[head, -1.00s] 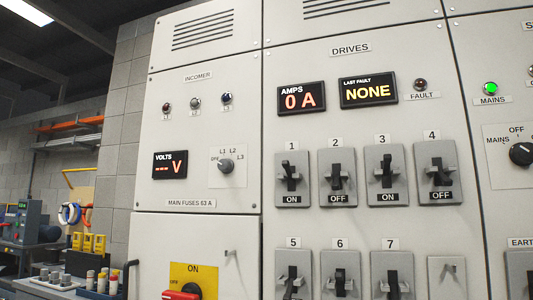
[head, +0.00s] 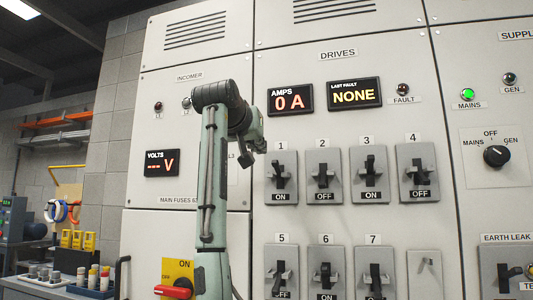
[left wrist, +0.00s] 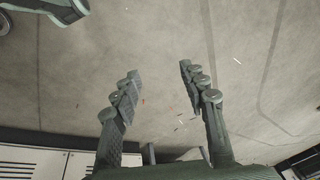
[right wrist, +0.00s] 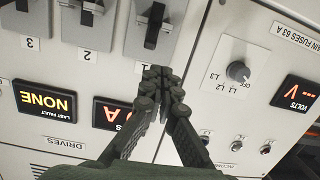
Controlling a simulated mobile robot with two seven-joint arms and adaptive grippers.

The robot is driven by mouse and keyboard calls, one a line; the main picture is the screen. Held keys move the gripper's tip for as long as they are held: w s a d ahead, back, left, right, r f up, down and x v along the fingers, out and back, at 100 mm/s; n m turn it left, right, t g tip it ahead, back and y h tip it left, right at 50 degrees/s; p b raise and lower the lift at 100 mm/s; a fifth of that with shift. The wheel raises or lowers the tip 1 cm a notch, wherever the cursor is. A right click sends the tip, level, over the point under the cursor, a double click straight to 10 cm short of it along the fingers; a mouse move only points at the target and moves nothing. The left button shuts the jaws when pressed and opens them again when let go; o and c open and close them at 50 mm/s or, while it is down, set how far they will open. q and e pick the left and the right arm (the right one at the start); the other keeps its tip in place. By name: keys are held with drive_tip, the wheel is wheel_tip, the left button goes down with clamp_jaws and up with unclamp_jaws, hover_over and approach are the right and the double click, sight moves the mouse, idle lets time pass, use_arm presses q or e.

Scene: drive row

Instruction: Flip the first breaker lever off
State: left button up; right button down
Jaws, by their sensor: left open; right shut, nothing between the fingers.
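The first breaker (head: 282,180), under the number 1 on the drives panel, has a dark lever and its label reads ON. In the right wrist view, upside down, its lever (right wrist: 153,26) stands just beyond my fingertips. My right gripper (head: 246,159) is shut and empty, in front of the panel just left of breaker 1. In the right wrist view its closed fingertips (right wrist: 163,76) point at the breaker's lower plate edge in the picture; I cannot tell whether they touch. My left gripper (left wrist: 157,84) is open and empty above the floor, away from the panel.
Breaker 2 (head: 324,178) reads OFF and breaker 3 (head: 368,175) reads ON, close to the right. More breakers sit below. The amps display (head: 290,101) reads 0 A. A red-handled switch (head: 174,292) is at lower left. My right arm covers part of the incomer panel.

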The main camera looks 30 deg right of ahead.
use_arm(q)
drive_tip(key=shift+a, duration=0.1)
use_arm(e)
drive_tip(key=shift+m, duration=0.3)
drive_tip(key=s+r, duration=0.2)
drive_tip(key=r, duration=0.2)
drive_tip(key=shift+s+a, duration=0.2)
drive_tip(key=shift+s, duration=0.2)
use_arm(q)
drive_tip(key=shift+w+r, duration=0.1)
use_arm(e)
drive_tip(key=p, duration=0.2)
hover_over(274, 163)
drive_tip(key=shift+w+d+f, duration=0.3)
drive_tip(key=shift+d+f, duration=0.1)
drive_tip(key=shift+s+a+f, duration=0.15)
drive_tip(key=shift+a+f, duration=0.1)
drive_tip(key=shift+f, duration=0.4)
drive_tip(key=shift+s+a+f, duration=0.15)
drive_tip(key=shift+a+f, duration=0.05)
drive_tip(key=shift+f, duration=0.4)
use_arm(q)
drive_tip(key=s+a+f, duration=0.1)
drive_tip(key=s+f, duration=0.3)
drive_tip(key=f, duration=0.3)
drive_tip(key=shift+g, duration=0.4)
use_arm(e)
drive_tip(key=shift+s+a+f, duration=0.25)
drive_tip(key=shift+f, duration=0.4)
